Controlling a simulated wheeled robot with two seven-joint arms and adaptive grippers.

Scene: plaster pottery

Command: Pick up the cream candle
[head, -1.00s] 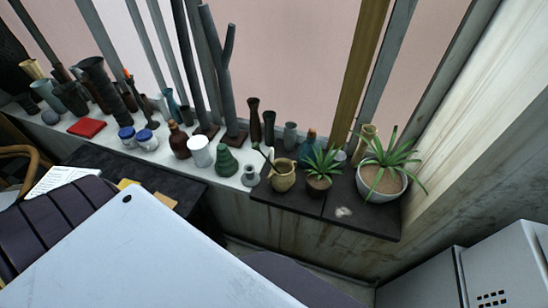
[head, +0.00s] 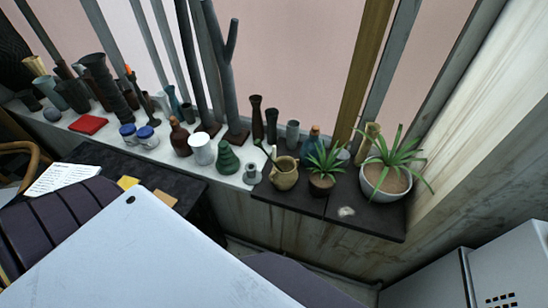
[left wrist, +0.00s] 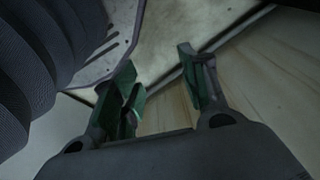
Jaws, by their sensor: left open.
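I cannot pick out the cream candle with certainty. A plain white cylinder (head: 201,149) stands upright on the white window ledge in the head view, between a brown bottle (head: 179,137) and a green stacked-shape vase (head: 227,158). Whether it is a candle or a jar I cannot tell. My left gripper (left wrist: 158,78) shows in the left wrist view, its green-padded fingers apart with nothing between them. Below it are a pale wooden surface and a grey one, with no candle in sight. Neither gripper shows in the head view.
The ledge (head: 110,141) is crowded with vases, blue-and-white jars (head: 146,137) and a red book (head: 88,123). A dark shelf (head: 370,220) holds a tan jug (head: 285,173) and potted plants (head: 387,178). A large pale flat surface (head: 150,255) fills the foreground.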

